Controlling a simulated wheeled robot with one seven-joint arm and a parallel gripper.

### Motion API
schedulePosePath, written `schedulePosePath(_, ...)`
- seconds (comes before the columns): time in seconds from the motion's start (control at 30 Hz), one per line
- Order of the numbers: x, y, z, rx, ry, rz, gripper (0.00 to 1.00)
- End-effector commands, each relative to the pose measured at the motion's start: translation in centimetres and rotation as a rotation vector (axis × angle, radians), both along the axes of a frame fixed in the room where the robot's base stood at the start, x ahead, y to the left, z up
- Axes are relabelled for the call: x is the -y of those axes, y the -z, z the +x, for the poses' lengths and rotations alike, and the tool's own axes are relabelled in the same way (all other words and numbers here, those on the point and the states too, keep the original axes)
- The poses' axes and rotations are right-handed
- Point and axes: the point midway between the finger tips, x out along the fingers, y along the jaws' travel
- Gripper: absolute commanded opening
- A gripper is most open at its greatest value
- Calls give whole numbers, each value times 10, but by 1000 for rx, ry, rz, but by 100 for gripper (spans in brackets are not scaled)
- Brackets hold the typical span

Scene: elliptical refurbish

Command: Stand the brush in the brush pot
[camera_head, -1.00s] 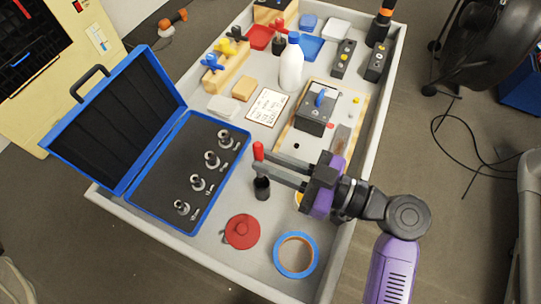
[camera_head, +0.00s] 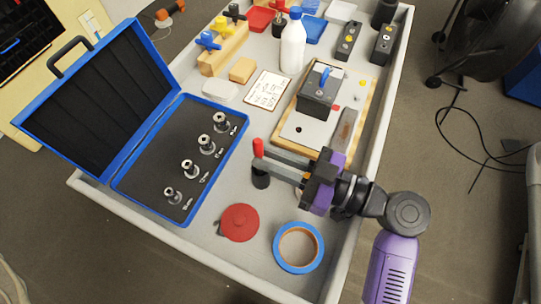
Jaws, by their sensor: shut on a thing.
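The brush (camera_head: 258,148) shows as a slim upright piece with a red end, at the fingertips of my gripper (camera_head: 262,160). The gripper reaches in from the right and is shut on the brush. A small dark cup (camera_head: 261,179), which looks like the brush pot, stands on the grey table right below the brush. The brush's lower end lies in line with the cup's mouth. I cannot tell whether it is inside the cup or just above it. The fingers hide part of the brush.
An open blue case (camera_head: 188,160) with several metal bits stands left of the cup. A red round lid (camera_head: 239,222) and a blue tape roll (camera_head: 299,248) lie in front. A board with a dark block (camera_head: 318,98), a white bottle (camera_head: 292,48) and other tools fill the back.

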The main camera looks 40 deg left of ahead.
Motion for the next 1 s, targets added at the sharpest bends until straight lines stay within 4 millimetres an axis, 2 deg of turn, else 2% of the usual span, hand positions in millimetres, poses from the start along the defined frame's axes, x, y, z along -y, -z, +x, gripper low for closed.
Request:
schedulePosePath(0.23,0,0,0,0,0,0,0)
schedulePosePath(0.27,0,0,0,0,0,0,21)
schedulePosePath(0.37,0,0,0,0,0,0,41)
schedulePosePath(0.77,0,-5,0,2,0,0,41)
schedulePosePath(0.87,0,-17,0,3,0,1,41)
schedulePosePath(1.0,0,-45,0,7,-1,2,41)
